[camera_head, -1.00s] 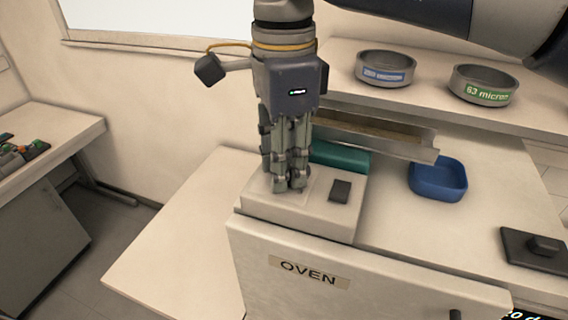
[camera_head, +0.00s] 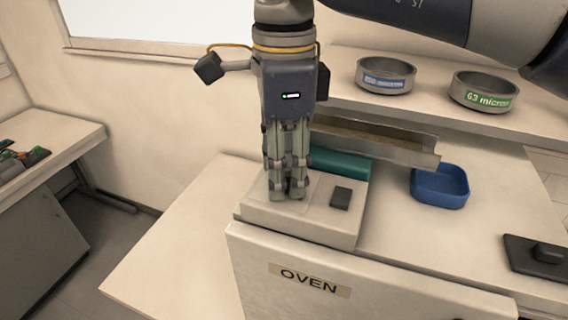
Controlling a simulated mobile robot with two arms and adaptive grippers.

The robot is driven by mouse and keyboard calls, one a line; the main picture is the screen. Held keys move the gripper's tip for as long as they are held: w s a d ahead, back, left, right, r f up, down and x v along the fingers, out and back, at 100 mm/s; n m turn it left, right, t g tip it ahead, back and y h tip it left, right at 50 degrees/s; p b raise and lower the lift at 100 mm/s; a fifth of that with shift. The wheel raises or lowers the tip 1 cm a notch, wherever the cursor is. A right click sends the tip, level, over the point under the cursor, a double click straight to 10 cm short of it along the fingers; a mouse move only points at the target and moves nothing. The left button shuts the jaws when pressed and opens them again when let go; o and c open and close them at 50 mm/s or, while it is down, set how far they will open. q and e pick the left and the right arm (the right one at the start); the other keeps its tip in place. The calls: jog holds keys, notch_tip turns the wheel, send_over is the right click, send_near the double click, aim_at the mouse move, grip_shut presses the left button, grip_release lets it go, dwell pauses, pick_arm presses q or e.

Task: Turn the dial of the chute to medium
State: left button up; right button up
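The chute has a pale base box (camera_head: 320,228) on top of the oven. A metal trough (camera_head: 390,146) and a teal part (camera_head: 340,163) sit behind it. A dark grey block (camera_head: 341,197) is on the right of the box top. My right gripper (camera_head: 287,195) points straight down with its fingertips at the left part of the box top, over a lighter plate. Its fingers look close together. The dial is not visible; the fingers may hide it, so I cannot tell whether they grip it. My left gripper is not in view.
A blue tray (camera_head: 440,187) stands right of the chute. Two sieves, one blue-labelled (camera_head: 385,76) and one green-labelled (camera_head: 484,92), sit on the shelf behind. The oven front (camera_head: 310,280) is below. A dark device (camera_head: 540,256) is at the right edge.

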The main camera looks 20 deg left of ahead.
dwell(0.3)
notch_tip(320, 180, up, 12)
dwell(0.5)
jog(key=shift+f, duration=0.1)
dwell(0.3)
